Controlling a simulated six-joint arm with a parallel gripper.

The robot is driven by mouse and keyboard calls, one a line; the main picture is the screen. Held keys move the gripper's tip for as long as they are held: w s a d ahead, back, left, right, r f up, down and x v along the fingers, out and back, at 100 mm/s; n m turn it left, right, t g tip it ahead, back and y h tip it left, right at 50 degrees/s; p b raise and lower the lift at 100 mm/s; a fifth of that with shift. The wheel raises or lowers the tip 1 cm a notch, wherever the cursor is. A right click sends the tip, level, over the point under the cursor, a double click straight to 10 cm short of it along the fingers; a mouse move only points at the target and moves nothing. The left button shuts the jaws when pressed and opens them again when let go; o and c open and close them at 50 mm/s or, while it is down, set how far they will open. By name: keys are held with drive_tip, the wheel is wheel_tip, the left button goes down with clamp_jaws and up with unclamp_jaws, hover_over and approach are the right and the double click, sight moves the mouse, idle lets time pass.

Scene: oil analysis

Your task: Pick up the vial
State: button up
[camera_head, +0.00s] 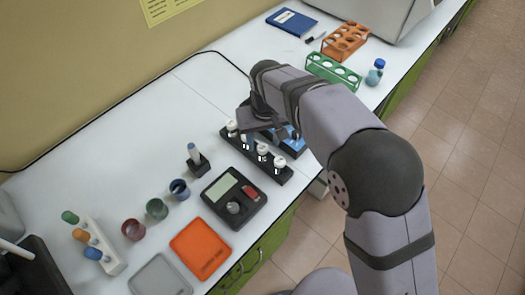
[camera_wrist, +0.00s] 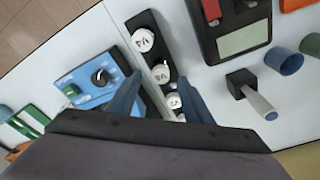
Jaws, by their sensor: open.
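White-capped vials stand upright in a black rack (camera_head: 283,177); the rack also shows in the wrist view (camera_wrist: 148,18). In the wrist view one vial (camera_wrist: 143,40) is at the far end, a second vial (camera_wrist: 160,73) is in the middle, and a third vial (camera_wrist: 174,101) is nearest my gripper. My gripper (camera_wrist: 158,92) is open, its two blue-grey fingers on either side of the rack's line, with the third vial between them, closer to the right finger. I cannot tell whether they touch. In the head view my gripper (camera_head: 250,122) hangs over the rack and partly hides it.
A blue device with a black knob (camera_wrist: 100,80) stands close beside the rack. A black instrument with a screen (camera_head: 234,198) lies on the other side. A small stand (camera_head: 198,164), several cups, an orange pad (camera_head: 201,249) and a green rack (camera_head: 333,71) share the white bench.

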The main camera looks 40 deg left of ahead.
sight(263, 148)
drive_tip(key=shift+w+a+f+p, duration=0.15)
drive_tip(key=shift+f+p, duration=0.55)
drive_tip(key=shift+f, duration=0.6)
drive_tip(key=shift+s+a+f+p, duration=0.15)
drive_tip(key=shift+f+p, duration=0.55)
drive_tip(key=shift+f, duration=0.55)
drive_tip(key=shift+w, duration=0.1)
drive_tip(key=c, duration=1.1)
